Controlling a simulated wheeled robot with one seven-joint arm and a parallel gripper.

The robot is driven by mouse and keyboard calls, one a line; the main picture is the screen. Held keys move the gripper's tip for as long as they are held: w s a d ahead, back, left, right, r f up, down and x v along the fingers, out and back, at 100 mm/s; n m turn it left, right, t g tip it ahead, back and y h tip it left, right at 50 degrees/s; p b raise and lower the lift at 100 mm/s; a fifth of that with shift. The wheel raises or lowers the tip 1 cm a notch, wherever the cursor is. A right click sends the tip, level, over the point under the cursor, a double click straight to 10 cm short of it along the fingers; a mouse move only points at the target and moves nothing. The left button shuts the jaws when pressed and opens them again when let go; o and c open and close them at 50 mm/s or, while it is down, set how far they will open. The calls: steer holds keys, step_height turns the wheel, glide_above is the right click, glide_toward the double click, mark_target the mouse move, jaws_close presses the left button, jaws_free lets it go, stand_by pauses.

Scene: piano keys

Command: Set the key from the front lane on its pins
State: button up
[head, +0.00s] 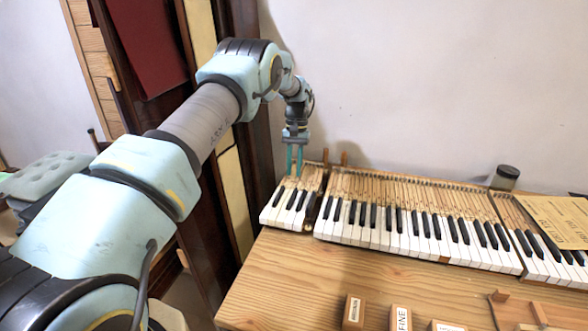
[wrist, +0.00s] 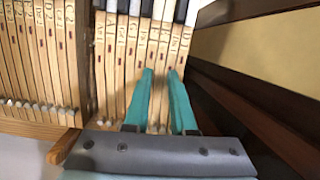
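My gripper (head: 294,174) reaches down over the rear of the short left key section (head: 315,176). In the wrist view its two teal fingers (wrist: 160,72) stand apart, with their tips on either side of a narrow wooden key shank (wrist: 159,62). I cannot tell whether they press on it or only straddle it. Neighbouring shanks lie close on the left, with letters near their black and white fronts. The pins under the shank are hidden. I cannot pick out a separate loose key in a front lane.
A longer key section (head: 400,200) lies to the right, past a dark divider (wrist: 84,50). Dark wooden case boards (wrist: 255,100) stand close on the gripper's other side. Small labelled blocks (head: 353,312) stand on the bench (head: 290,275), which has bare wood in front of the keys.

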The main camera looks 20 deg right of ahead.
steer(key=shift+r+p, duration=0.3)
steer(key=shift+r, duration=0.45)
steer(key=shift+o, duration=0.3)
steer(key=o, duration=0.5)
steer(key=shift+s+a+p+v, duration=0.15)
steer(key=shift+p+v, duration=0.25)
steer(key=shift+v, duration=0.4)
steer(key=shift+s+a+p+v, duration=0.15)
steer(key=shift+p+v, duration=0.3)
steer(key=shift+v, duration=0.4)
steer(key=shift+s+a+p+v, duration=0.1)
steer(key=shift+p+v, duration=0.3)
steer(key=shift+v, duration=0.4)
